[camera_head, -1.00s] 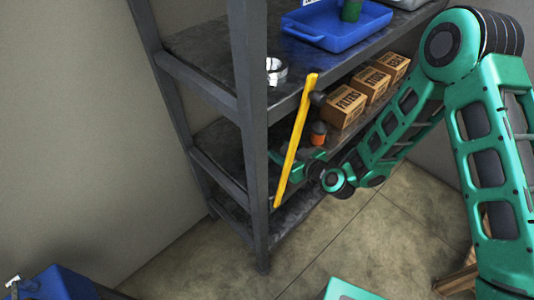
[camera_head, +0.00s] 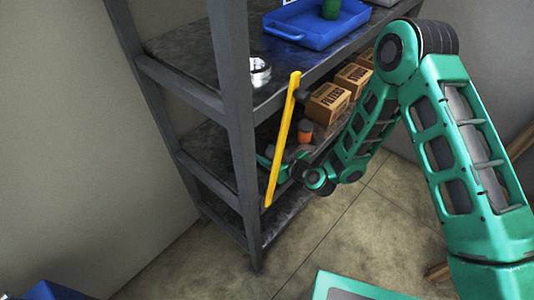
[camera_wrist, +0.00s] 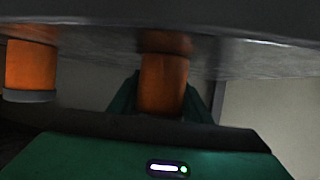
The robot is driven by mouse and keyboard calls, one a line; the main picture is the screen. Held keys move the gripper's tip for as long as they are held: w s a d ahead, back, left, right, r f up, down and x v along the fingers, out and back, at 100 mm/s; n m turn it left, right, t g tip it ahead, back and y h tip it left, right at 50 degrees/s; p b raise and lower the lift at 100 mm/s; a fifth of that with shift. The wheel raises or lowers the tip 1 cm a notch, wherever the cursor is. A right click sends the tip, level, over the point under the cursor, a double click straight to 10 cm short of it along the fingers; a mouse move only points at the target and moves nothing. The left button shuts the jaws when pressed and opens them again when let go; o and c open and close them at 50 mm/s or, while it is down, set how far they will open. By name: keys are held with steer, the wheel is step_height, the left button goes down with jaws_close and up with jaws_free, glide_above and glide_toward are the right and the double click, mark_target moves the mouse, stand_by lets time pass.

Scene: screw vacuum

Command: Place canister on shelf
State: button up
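In the wrist view an orange canister (camera_wrist: 163,85) is between my gripper's (camera_wrist: 165,100) two dark green fingers, with no gap visible on either side. It is right by the grey shelf surface (camera_wrist: 240,58); I cannot tell whether it touches it. A second orange canister (camera_wrist: 30,65) with a grey end is to the left. In the head view one orange canister (camera_head: 305,131) stands on the middle level of the dark grey shelf (camera_head: 190,85). My gripper (camera_head: 268,163) reaches into that shelf, partly hidden behind a yellow bar and the post.
The yellow bar (camera_head: 283,135) runs slantwise in front of the shelf, close to my wrist. Cardboard boxes (camera_head: 328,103) stand right of the canister. A blue tray (camera_head: 320,28) and a silver round object (camera_head: 260,72) are on the level above. The floor (camera_head: 345,225) before the shelf is clear.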

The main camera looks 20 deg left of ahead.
steer(key=o, duration=0.4)
steer(key=shift+c, duration=0.2)
steer(key=shift+r, duration=0.1)
steer(key=v, duration=1)
steer(key=shift+s+d, duration=0.1)
steer(key=shift+d, duration=0.25)
steer(key=shift+s+d+r, duration=0.3)
steer(key=shift+d, duration=0.15)
